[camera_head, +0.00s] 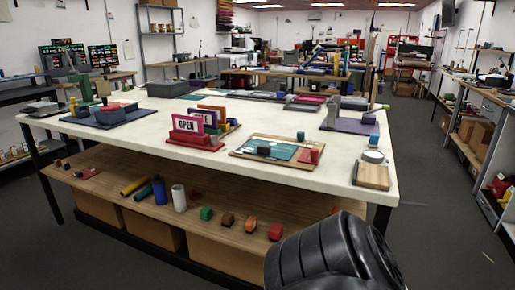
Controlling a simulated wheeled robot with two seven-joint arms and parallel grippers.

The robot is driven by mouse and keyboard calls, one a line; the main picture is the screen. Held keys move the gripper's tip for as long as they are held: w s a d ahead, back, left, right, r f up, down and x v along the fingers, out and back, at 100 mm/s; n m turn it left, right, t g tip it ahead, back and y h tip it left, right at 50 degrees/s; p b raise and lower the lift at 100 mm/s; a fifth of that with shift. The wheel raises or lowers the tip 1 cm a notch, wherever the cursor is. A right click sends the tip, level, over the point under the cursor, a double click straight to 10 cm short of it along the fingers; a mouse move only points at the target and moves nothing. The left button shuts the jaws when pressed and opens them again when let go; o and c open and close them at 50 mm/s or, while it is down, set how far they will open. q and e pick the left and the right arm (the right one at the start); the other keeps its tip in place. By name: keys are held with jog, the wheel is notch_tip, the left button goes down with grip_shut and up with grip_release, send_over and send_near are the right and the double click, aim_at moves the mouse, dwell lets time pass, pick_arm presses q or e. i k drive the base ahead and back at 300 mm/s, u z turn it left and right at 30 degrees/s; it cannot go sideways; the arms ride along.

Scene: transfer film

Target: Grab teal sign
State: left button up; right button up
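A flat teal piece (284,152) with white markings lies on a wooden board (247,139) near the front of the white table. It looks like the teal sign, though its markings are too small to read. A dark block (263,149) sits on it, and a red block (312,155) and a blue block (300,136) stand at its right side. Neither gripper's fingers show. A black ribbed part of my own arm rises at the bottom right, short of the table.
Upright "OPEN" signs (187,125) in a red stand are left of the board. A wooden block with a white round top (373,157) is at the table's right corner. The lower shelf (110,180) holds bottles and small blocks. Floor is clear at right (440,220).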

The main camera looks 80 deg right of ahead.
aim_at(284, 152)
jog(key=z, duration=2.2)
